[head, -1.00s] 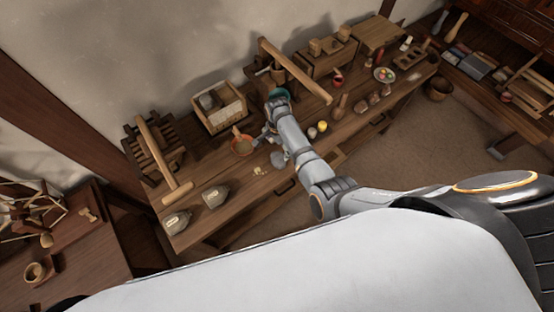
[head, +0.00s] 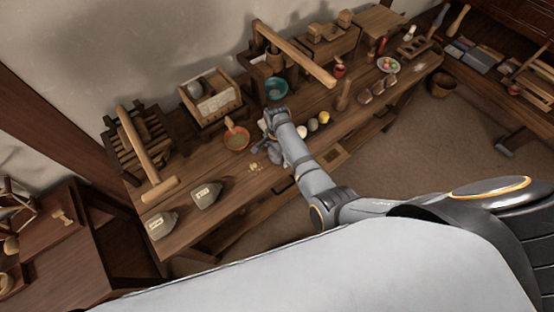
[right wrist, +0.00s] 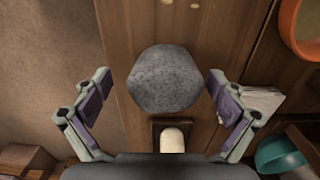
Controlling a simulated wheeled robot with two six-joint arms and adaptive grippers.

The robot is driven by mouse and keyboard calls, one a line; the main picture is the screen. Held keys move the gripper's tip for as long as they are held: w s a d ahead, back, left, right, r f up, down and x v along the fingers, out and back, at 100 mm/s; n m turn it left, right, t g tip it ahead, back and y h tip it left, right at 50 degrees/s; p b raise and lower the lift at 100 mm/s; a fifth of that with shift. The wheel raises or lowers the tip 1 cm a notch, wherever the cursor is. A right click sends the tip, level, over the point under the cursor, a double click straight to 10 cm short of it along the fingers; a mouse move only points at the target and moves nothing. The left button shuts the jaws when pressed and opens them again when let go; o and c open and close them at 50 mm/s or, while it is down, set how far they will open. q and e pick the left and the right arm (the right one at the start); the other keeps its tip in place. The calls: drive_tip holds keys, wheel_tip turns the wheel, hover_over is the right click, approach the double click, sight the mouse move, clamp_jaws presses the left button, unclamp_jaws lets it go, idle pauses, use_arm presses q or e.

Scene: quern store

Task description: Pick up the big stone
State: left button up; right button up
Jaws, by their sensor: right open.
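The big stone (right wrist: 165,80), grey, rounded and rough, lies on the wooden bench top near its front edge in the right wrist view. My right gripper (right wrist: 160,88) is open, its two fingers spread to the left and right of the stone with gaps on both sides. In the head view my right gripper (head: 267,147) is low over the front part of the bench (head: 215,162), and the arm and gripper cover most of the stone there. My left gripper is not in view.
An orange bowl (head: 236,140) stands left of the gripper and a teal bowl (head: 276,92) behind it. A whitish rounded piece (right wrist: 172,140) is close to the stone. Yellow (head: 324,118) and grey stones lie to the right. Labelled bags (head: 205,194) sit at the left.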

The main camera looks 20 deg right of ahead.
drive_tip(key=shift+r, duration=0.1)
drive_tip(key=shift+c, duration=0.9)
drive_tip(key=shift+s, duration=0.1)
drive_tip(key=c, duration=1.6)
drive_tip(key=shift+c, duration=0.2)
